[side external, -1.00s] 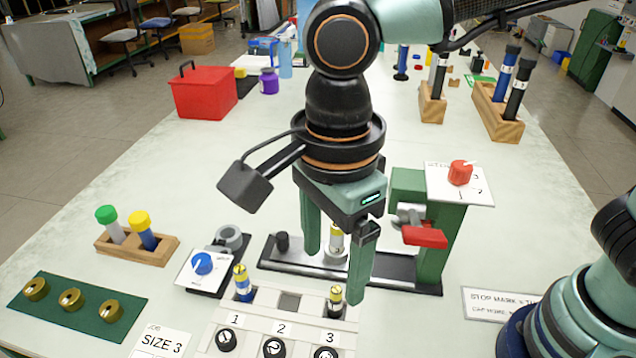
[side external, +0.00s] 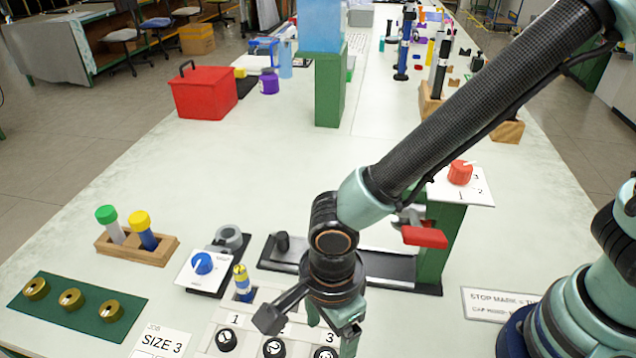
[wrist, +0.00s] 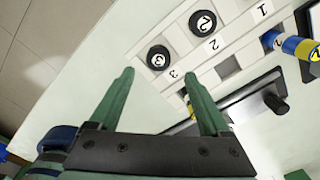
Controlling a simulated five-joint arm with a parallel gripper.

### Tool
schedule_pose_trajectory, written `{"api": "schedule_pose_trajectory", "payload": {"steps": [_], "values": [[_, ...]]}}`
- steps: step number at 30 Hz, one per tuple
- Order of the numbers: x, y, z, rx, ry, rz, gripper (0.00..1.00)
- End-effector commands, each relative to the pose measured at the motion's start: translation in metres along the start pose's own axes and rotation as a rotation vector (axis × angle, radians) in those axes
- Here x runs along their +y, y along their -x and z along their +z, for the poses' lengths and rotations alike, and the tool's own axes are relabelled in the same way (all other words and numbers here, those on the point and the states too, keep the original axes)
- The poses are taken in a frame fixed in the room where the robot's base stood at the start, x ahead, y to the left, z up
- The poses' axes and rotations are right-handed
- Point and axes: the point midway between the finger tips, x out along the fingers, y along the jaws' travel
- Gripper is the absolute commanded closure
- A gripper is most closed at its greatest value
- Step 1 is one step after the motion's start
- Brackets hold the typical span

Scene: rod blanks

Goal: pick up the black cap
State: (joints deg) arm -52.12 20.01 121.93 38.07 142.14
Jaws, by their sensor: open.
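A blue-and-yellow rod (side external: 243,283) stands in slot 1; slot 2 (wrist: 228,67) is empty. Behind lies a dark rail with a black post (side external: 282,242). A blue-knob dial (side external: 202,263) and a wooden holder (side external: 150,250) stand left. A green stand (side external: 440,245) is at right.

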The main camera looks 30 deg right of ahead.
Motion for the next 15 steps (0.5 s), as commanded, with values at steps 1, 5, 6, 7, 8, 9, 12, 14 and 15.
{"api": "schedule_pose_trajectory", "payload": {"steps": [1,5,6,7,8,9,12,14,15], "values": [[0.001,-0.005,0.0,0.002,0.001,0.001,0.19],[0.003,-0.023,0.002,0.004,0.001,0.003,0.19],[0.004,-0.029,0.003,0.003,0.001,0.003,0.19],[0.004,-0.033,0.003,0.004,0.001,0.003,0.19],[0.003,-0.036,0.003,0.003,0.001,0.002,0.19],[0.003,-0.04,0.003,0.003,0.001,0.002,0.19],[0.003,-0.047,0.004,0.001,0.0,0.001,0.19],[0.003,-0.049,0.004,0.0,0.0,0.0,0.19],[0.003,-0.049,0.004,0.0,0.0,0.0,0.19]]}}
